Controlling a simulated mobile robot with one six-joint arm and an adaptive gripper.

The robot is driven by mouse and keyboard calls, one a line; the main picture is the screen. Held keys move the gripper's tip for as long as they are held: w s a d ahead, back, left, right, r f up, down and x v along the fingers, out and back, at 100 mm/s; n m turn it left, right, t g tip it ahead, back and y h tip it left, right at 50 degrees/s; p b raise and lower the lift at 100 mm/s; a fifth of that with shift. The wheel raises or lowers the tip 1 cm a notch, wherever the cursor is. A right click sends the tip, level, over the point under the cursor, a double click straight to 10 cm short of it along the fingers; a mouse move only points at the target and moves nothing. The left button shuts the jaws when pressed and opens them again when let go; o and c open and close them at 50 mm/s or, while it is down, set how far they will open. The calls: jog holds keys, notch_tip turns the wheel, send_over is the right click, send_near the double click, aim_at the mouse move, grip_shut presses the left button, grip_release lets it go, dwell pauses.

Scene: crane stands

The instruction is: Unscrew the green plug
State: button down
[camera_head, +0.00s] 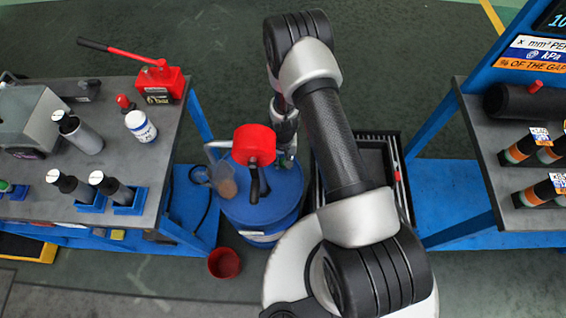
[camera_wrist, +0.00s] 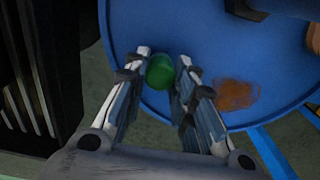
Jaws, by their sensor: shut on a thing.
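The green plug (camera_wrist: 160,72) is in the wrist view, on the top of the blue drum (camera_wrist: 206,32) near its rim. My gripper (camera_wrist: 164,74) has one finger on each side of the plug and is shut on it. In the head view the blue drum (camera_head: 262,215) stands between the two benches. My gripper (camera_head: 286,152) is low over the far right part of its top there, partly hidden by my arm. I cannot make out the plug in that view.
A brown patch (camera_wrist: 236,94) lies on the drum top. A dark crate (camera_head: 378,160) is close on the right. A red cup (camera_head: 224,263) is on the floor.

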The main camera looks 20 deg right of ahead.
jog(key=shift+r, duration=0.1)
dwell(0.3)
jog(key=n, duration=0.3)
jog(key=shift+n, duration=1.1)
jog(key=n, duration=0.2)
jog(key=shift+n, duration=0.3)
jog(key=n, duration=0.2)
jog(key=shift+n, duration=0.3)
jog(key=shift+n, duration=0.9)
jog(key=n, duration=0.3)
jog(key=shift+r, duration=0.1)
